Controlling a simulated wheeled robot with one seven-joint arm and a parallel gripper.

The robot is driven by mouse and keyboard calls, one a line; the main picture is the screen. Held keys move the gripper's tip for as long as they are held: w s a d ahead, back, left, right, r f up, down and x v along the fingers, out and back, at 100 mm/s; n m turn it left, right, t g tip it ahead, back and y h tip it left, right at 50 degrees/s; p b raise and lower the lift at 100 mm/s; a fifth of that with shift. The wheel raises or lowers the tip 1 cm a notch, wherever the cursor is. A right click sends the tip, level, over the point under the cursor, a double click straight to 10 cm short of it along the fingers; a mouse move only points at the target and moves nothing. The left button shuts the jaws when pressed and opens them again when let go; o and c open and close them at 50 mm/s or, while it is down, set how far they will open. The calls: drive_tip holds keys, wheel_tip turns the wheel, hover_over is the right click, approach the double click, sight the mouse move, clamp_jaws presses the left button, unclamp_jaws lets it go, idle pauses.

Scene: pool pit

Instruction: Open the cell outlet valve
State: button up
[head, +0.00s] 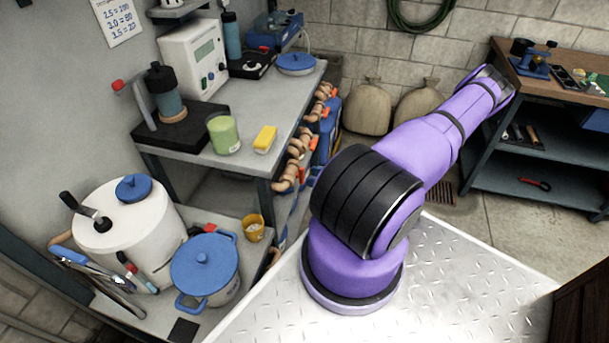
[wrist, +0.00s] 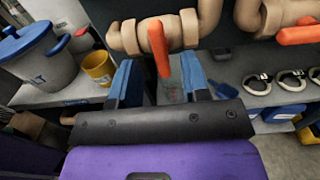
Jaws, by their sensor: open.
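Tan pipework with orange valve levers runs down the side of the grey bench in the head view (head: 298,146). In the wrist view one orange lever (wrist: 159,48) hangs down from a tan valve body (wrist: 125,38), pointing towards my gripper. My gripper (wrist: 157,75) is open, with one blue finger on each side of the lever's lower end. I cannot tell whether either finger touches it. A second orange lever (wrist: 298,35) lies roughly level on the pipe to the right. No label shows which valve is the cell outlet. My gripper does not show in the head view.
A blue-lidded pot (head: 205,268) and a yellow cup (head: 253,228) stand on the low shelf, left of my gripper in the wrist view. Light rings with dark parts (wrist: 290,82) sit on a shelf at right. A workbench (head: 560,75) stands at the far right.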

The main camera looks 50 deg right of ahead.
sight(300, 175)
drive_tip(key=shift+x, duration=1.9)
drive_tip(key=shift+c, duration=0.2)
clamp_jaws()
drive_tip(key=shift+s+a+f+n, duration=0.1)
drive_tip(key=shift+a+f+n, duration=0.05)
drive_tip(key=shift+n, duration=2.85)
drive_tip(key=shift+a+f+n, duration=0.1)
drive_tip(key=shift+n, duration=2.9)
drive_tip(key=shift+s+a+f+n, duration=0.1)
drive_tip(key=shift+a+f+n, duration=0.05)
drive_tip(key=shift+n, duration=2.85)
